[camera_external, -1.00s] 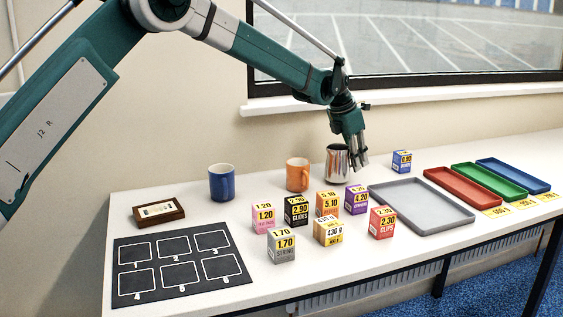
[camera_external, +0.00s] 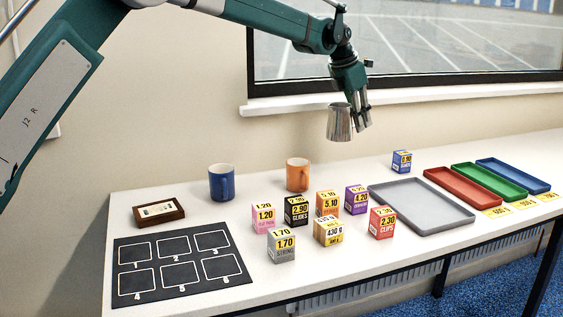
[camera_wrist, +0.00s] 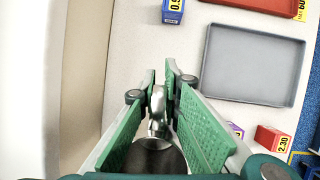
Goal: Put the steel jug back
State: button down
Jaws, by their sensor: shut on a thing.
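The steel jug (camera_external: 340,123) is a shiny metal vessel held in the air above the back of the table. My gripper (camera_external: 362,118) is shut on the jug at its right side and points downward. In the wrist view the green finger pads of my gripper (camera_wrist: 160,112) close on the jug's narrow metal handle, and part of the jug (camera_wrist: 155,156) with its dark inside shows at the bottom edge. The rest of the jug is hidden there. An orange mug (camera_external: 297,174) and a blue mug (camera_external: 222,182) stand on the table to the left of the jug.
Several small price-marked cartons (camera_external: 328,230) stand in the middle. A grey tray (camera_external: 456,218) lies to the right, with red (camera_external: 462,191), green and blue trays beyond. A black numbered mat (camera_external: 180,292) and a framed card (camera_external: 159,212) are at left.

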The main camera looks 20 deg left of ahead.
jog(key=shift+s+a+r, duration=0.3)
jog(key=shift+s, duration=0.3)
jog(key=shift+s+a+r, duration=0.3)
jog(key=shift+s, duration=0.25)
jog(key=s+a+r+m+p, duration=0.1)
jog(key=s+a+m, duration=0.15)
jog(key=s, duration=0.65)
jog(key=s+a+r+m+g+h+p, duration=0.1)
jog(key=s+a, duration=0.3)
jog(key=s, duration=0.5)
jog(key=s+a+r+m+p, duration=0.1)
jog(key=s+a, duration=0.2)
jog(key=s, duration=0.6)
jog(key=s+a+f+m+g+p, duration=0.1)
jog(key=s+a+m, duration=0.1)
jog(key=s, duration=0.9)
jog(key=s+a+f+m+h, duration=0.1)
jog(key=s+a, duration=0.1)
jog(key=s, duration=0.9)
jog(key=s+a+f+m+g+p, duration=0.1)
jog(key=s+a+f+m, duration=0.15)
jog(key=s, duration=0.85)
jog(key=shift+n, duration=0.3)
notch_tip(320, 180, down, 4)
jog(key=shift+f, duration=0.15)
jog(key=shift+f+b, duration=0.65)
jog(key=shift+f, duration=2.25)
jog(key=shift+f, duration=0.1)
